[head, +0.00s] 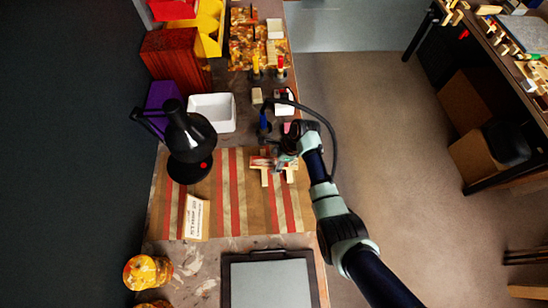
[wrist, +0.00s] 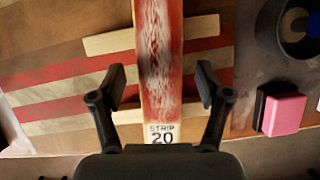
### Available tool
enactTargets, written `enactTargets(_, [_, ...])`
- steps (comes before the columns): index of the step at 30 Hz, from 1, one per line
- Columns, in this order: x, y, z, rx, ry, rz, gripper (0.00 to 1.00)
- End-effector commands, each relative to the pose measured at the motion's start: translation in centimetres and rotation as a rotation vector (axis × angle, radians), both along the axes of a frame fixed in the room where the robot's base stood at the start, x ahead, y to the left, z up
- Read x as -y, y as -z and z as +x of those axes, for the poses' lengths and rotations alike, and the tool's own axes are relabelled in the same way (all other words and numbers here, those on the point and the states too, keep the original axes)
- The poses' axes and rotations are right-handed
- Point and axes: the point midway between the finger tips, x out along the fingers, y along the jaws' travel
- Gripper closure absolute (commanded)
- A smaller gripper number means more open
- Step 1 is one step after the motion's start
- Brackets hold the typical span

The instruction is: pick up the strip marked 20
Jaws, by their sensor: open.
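The strip marked 20 (wrist: 160,70) runs lengthwise up the middle of the wrist view. It is pale wood with a worn red face, and its printed label reads "STRIP 20" at the near end. It lies across two pale wooden bars (wrist: 108,43). My gripper (wrist: 162,80) is open, with one finger on each side of the strip and gaps showing on both sides. In the head view, my gripper (head: 287,158) is over the right part of the striped board, and the strip (head: 260,162) is partly hidden by it.
The striped board (head: 235,190) lies under the bars. A black lamp (head: 188,145), a white bin (head: 212,112) and a paper card (head: 195,217) are to the left. A pink block (wrist: 284,113) and a dark round container (wrist: 290,25) stand right of the strip.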

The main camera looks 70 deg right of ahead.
Motion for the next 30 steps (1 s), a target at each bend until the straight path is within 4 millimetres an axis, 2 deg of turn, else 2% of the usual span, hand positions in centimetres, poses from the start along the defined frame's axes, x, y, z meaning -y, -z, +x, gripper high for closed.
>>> enactTargets(2, [0.0, 0.0, 0.0, 0.000, 0.000, 0.000, 0.27])
enactTargets(12, [0.0, 0.0, 0.0, 0.000, 0.000, 0.001, 0.84])
enactTargets(14, [0.0, -0.1, 0.0, 0.000, 0.000, 0.000, 0.91])
enactTargets(23, [0.0, -0.6, 0.0, 0.000, -0.001, 0.000, 0.91])
enactTargets(26, [0.0, -1.7, 0.0, 0.001, -0.001, -0.001, 0.91])
enactTargets(30, [0.1, -5.0, 0.0, 0.002, -0.001, -0.002, 0.91])
